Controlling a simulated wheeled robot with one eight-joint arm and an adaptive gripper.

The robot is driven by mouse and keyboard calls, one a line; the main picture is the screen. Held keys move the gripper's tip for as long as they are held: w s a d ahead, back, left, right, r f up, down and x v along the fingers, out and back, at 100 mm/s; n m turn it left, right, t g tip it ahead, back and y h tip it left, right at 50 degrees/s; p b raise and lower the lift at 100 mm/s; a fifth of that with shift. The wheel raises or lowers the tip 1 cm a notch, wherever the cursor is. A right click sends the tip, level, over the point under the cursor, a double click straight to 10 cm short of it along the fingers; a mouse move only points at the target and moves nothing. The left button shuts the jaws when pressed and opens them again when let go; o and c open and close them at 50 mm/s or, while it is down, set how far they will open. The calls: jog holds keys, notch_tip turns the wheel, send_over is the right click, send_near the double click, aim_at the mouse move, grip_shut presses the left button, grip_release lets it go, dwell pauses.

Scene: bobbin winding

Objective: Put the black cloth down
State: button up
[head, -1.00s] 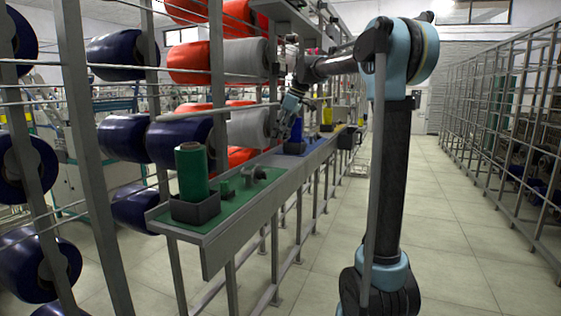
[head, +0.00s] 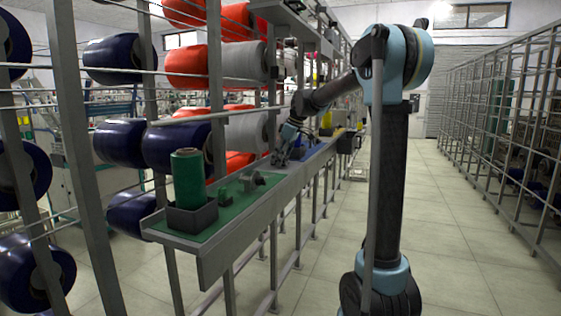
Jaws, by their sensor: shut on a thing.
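My gripper (head: 279,160) is low over the long grey shelf (head: 226,238), just beyond the green mat with its small fittings. It is small in the head view and its fingers point down. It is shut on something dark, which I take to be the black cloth. The cloth's outline is too small to make out against the fingers, and I cannot tell whether it touches the shelf.
A green bobbin (head: 188,178) stands in a dark square holder (head: 193,216) at the shelf's near end. A small grey fitting (head: 253,180) lies on the green mat (head: 228,208). A blue mat (head: 312,152) lies farther along. Racks with red, grey and navy bobbins line the left.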

jog(key=shift+f, duration=0.3)
jog(key=o, duration=1)
jog(key=shift+f, duration=0.15)
jog(key=v, duration=1.2)
jog(key=shift+r, duration=0.3)
jog(key=s+d+f+m+h, duration=0.1)
jog(key=s+d+f+m, duration=0.3)
jog(key=s+f, duration=0.7)
jog(key=s+d+f+m+h, duration=0.1)
jog(key=s+d+f+m, duration=0.4)
jog(key=s+d+f, duration=0.4)
jog(key=s+d+f+m+h, duration=0.2)
jog(key=s+d+f+m, duration=0.2)
jog(key=s+f, duration=0.9)
jog(key=s+d, duration=0.2)
jog(key=s, duration=0.4)
jog(key=shift+d+f+m+t, duration=0.25)
jog(key=shift+d+m+t, duration=0.05)
jog(key=shift+m+t, duration=0.1)
jog(key=shift+s, duration=0.15)
